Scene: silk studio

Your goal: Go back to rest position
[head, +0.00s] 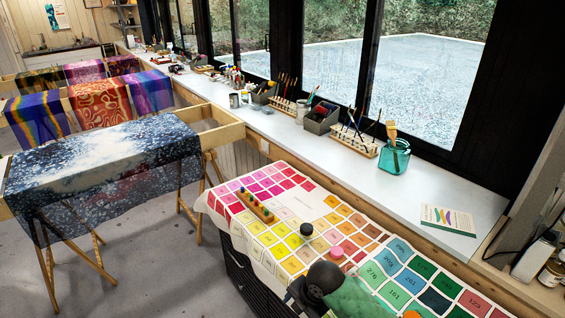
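Neither of my grippers can be made out in the head view. A dark grey rounded shape (322,282) stands at the bottom edge, in front of the colour chart; I cannot tell whether it is part of my arm. A green, sheet-like thing (355,300) lies beside it, cut off by the bottom edge. The colour chart (290,209) covers the table in front of me. On it are a wooden strip with several coloured knobs (257,207), a small black-topped jar (306,230) and a pink-topped jar (336,254).
A long white sill (300,140) runs along the windows with tool holders, a teal glass jar of brushes (394,158) and a booklet (448,219). A wooden frame with blue-white dyed cloth (100,160) stands left. Grey floor (170,270) is clear between it and the table.

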